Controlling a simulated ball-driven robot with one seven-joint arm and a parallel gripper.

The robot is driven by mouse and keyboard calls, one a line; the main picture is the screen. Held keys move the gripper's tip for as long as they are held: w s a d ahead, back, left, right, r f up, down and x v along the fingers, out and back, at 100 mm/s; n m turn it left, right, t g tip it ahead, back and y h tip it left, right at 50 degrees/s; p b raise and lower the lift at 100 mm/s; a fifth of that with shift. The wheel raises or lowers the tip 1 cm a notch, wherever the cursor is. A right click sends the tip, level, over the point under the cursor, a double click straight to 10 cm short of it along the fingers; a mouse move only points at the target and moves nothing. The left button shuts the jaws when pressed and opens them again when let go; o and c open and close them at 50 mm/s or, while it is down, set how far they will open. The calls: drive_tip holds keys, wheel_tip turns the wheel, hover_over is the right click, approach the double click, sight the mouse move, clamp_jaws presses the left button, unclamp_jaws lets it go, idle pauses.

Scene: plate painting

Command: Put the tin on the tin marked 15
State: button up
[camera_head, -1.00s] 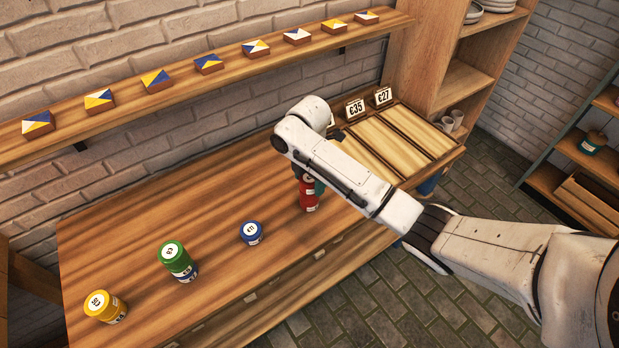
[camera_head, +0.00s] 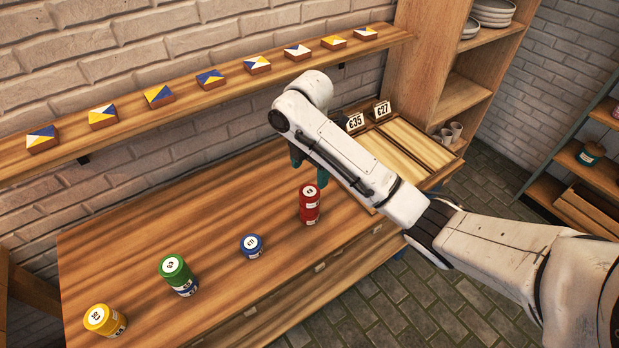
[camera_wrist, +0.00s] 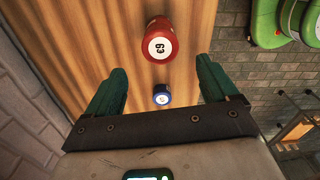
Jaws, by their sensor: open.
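A red stack (camera_head: 309,205), apparently two red tins, stands upright on the workbench. Its top label also shows in the wrist view (camera_wrist: 160,46). A lone blue tin (camera_head: 251,246) stands to its left; it also shows in the wrist view (camera_wrist: 161,95). A green tin (camera_head: 173,267) sits on a blue tin (camera_head: 187,289). Yellow tins (camera_head: 104,319) are stacked at the far left. The label numbers are too small to read surely. My gripper (camera_wrist: 161,65) is open and empty, its green fingers apart from the red stack, above and behind it in the head view.
The workbench (camera_head: 130,245) is clear between and behind the tins. A wooden tray with price cards (camera_head: 356,122) lies at its right end. A wall shelf (camera_head: 230,88) with several painted tiles runs above. Shelving (camera_head: 458,95) stands at the right.

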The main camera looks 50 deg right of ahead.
drive_tip(key=a+m+t+y, duration=0.2)
drive_tip(key=a+m, duration=0.1)
drive_tip(key=a, duration=1)
drive_tip(key=s+a+f+m+y+p, duration=0.1)
drive_tip(key=s+a+f+m, duration=0.3)
drive_tip(key=s+a+m, duration=0.3)
drive_tip(key=s+d+f+m+h, duration=0.1)
drive_tip(key=s+m, duration=0.1)
drive_tip(key=s, duration=0.4)
drive_tip(key=s+d+f+m+h, duration=0.1)
drive_tip(key=s+d+f+m, duration=0.1)
drive_tip(key=s, duration=0.5)
drive_tip(key=s+d+f+m+g+h, duration=0.1)
drive_tip(key=s+d+m, duration=0.1)
drive_tip(key=s, duration=0.4)
drive_tip(key=shift+s+d+f+m+h, duration=0.25)
drive_tip(key=shift+f+m+h, duration=0.1)
drive_tip(key=shift+m, duration=0.35)
